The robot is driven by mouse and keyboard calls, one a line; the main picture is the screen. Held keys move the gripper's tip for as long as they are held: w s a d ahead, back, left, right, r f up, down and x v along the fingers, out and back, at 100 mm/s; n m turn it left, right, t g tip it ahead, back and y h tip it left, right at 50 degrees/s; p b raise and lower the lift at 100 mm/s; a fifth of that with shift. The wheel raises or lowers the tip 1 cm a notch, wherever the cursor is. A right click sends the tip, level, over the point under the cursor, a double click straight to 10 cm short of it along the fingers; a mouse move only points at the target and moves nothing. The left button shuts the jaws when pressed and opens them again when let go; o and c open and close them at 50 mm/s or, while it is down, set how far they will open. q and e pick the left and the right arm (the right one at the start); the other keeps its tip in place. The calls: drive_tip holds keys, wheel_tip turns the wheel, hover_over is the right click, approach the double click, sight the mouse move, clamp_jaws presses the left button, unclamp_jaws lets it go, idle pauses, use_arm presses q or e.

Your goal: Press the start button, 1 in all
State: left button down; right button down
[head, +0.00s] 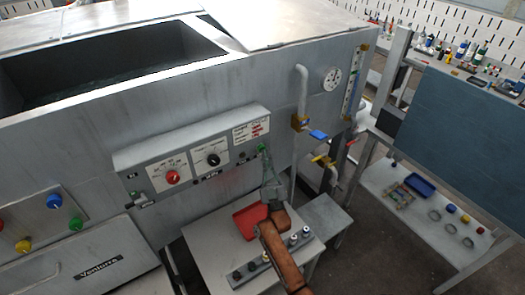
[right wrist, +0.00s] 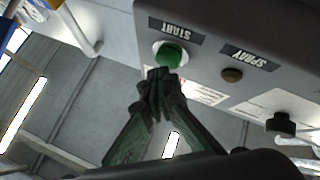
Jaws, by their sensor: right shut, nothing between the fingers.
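The green start button (right wrist: 173,54) sits on the grey control box, beside a label reading START in the right wrist view, where the box appears upside down. In the head view the button (head: 261,148) is at the lower right end of the control panel (head: 188,160). My right gripper (right wrist: 158,74) is shut and empty. Its fingertips are right at the button and overlap its edge in the picture; I cannot tell whether they touch it. In the head view the right gripper (head: 265,160) reaches up to the button from below. My left gripper is not in view.
A SPRAY button (right wrist: 232,75) and a black knob (right wrist: 281,124) are near the start button. A red tray (head: 248,220) is on a small table below. Pipes with a blue-handled valve (head: 317,134) stand to the right. Free floor lies beyond the small table.

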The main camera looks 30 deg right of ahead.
drive_tip(key=shift+w, duration=0.5)
idle(0.8)
drive_tip(key=shift+s, duration=0.2)
drive_tip(key=shift+s+p, duration=0.3)
drive_tip(key=shift+s, duration=0.45)
drive_tip(key=s+p, duration=0.2)
drive_tip(key=s, duration=0.3)
drive_tip(key=shift+d, duration=0.2)
idle(0.8)
